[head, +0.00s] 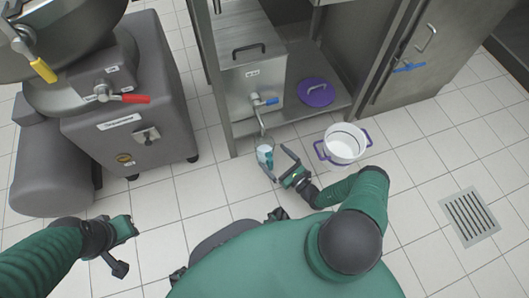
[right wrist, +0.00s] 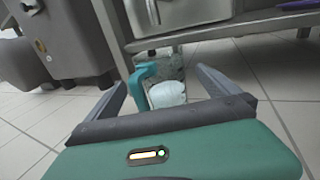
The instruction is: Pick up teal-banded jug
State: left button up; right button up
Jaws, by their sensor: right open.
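The jug (head: 265,154) is small and clear, with teal and white on it, and is seen from above near the foot of the steel stand. In the right wrist view the jug (right wrist: 168,92) shows a teal handle on its left side and a white patch low at the front. My right gripper (head: 274,157) is open, its fingers pointing at the jug. In the right wrist view the jug appears between the two spread fingers (right wrist: 161,78), with a gap on each side. My left gripper (head: 122,247) is far to the left, away from the jug; its jaw state is unclear.
A steel dispenser (head: 252,83) with a blue-handled tap is just beyond the jug. A white bucket with purple handles (head: 345,143) stands right of my right gripper. A purple lid (head: 316,92) lies on the lower shelf. A grey machine (head: 135,115) stands left. Tiled floor between is clear.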

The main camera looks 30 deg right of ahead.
jog(key=w+b, duration=0.2)
jog(key=w, duration=0.1)
jog(key=w+b, duration=0.1)
jog(key=shift+w+a+f, duration=0.2)
jog(key=shift+f, duration=0.1)
jog(key=shift+w+r, duration=0.15)
jog(key=shift+w, duration=0.1)
jog(key=shift+r, duration=0.15)
jog(key=c, duration=1.6)
jog(key=shift+c, duration=0.7)
